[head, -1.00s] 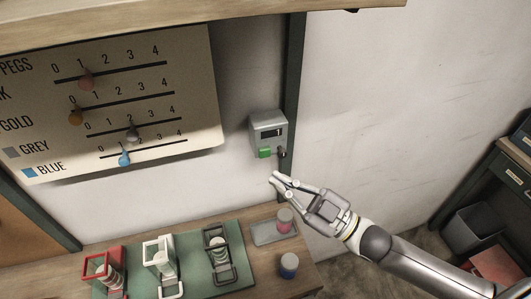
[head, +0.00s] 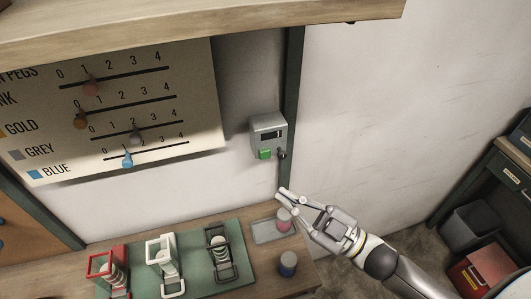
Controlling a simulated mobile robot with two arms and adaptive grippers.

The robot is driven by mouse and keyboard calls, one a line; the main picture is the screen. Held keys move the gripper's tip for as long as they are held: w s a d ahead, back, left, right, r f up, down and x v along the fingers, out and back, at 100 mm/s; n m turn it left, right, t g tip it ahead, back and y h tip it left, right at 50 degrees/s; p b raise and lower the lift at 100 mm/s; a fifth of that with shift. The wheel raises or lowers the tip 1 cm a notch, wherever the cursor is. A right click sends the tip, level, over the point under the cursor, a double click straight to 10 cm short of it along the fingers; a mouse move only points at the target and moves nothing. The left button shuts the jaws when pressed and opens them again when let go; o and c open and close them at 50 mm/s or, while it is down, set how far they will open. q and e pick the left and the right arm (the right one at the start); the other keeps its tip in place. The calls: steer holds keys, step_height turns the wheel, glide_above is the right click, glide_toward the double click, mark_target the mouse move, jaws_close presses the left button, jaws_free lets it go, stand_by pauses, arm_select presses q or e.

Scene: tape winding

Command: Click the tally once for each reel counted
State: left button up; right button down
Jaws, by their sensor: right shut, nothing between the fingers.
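The grey tally (head: 268,130) is fixed on the wall beside a dark green post, with a small dark display, a green button (head: 264,154) and a dark knob (head: 282,154) at its lower side. The display seems to show 1, though it is small. My right gripper (head: 281,192) is shut and empty, below and slightly right of the tally and apart from it. My left gripper is out of view.
A peg board (head: 190,110) with numbered sliders hangs at the left. A wooden shelf (head: 200,28) overhangs the top. Bins (head: 470,227) stand at the right.

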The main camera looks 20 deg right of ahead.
mark_target(265, 153)
steer(key=shift+w, duration=0.1)
steer(key=w+b, duration=0.2)
steer(key=w, duration=0.6)
steer(key=shift+w+a, duration=0.15)
steer(key=shift+w, duration=0.2)
stand_by(1.3)
steer(key=shift+w, duration=0.4)
steer(key=shift+w, duration=0.5)
stand_by(0.6)
stand_by(0.4)
steer(key=shift+s, duration=0.95)
